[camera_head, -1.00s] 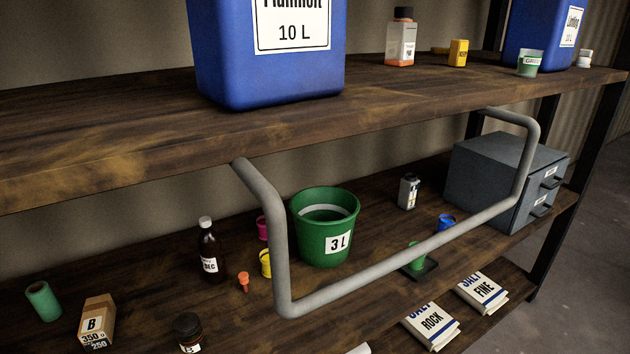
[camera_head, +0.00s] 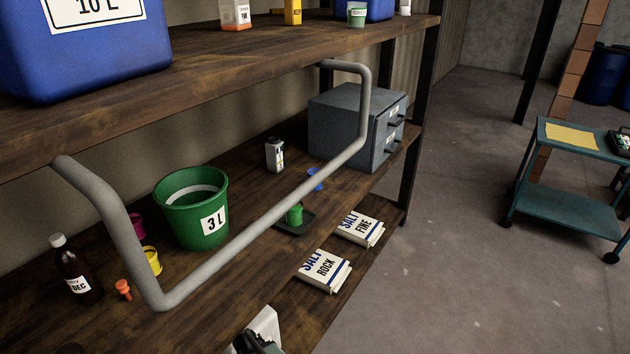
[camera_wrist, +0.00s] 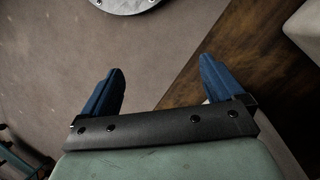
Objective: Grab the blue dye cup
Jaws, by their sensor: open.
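The blue dye cup (camera_head: 315,180) is on the lower shelf in the head view, mostly hidden behind the grey rail (camera_head: 230,244). Only small blue parts of it show, left of the grey drawer box. A green cup (camera_head: 295,214) stands in front of it on a small dark tray (camera_head: 309,224). In the wrist view, my gripper (camera_wrist: 160,65) is open and empty, with its two blue fingers spread apart. The blue cup does not show in the wrist view. A white and black part at the bottom of the head view looks like my arm.
The grey rail runs across the front of the lower shelf. The upper shelf (camera_head: 200,102) hangs above. Open floor (camera_head: 480,230) and a teal cart (camera_head: 565,180) are at right.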

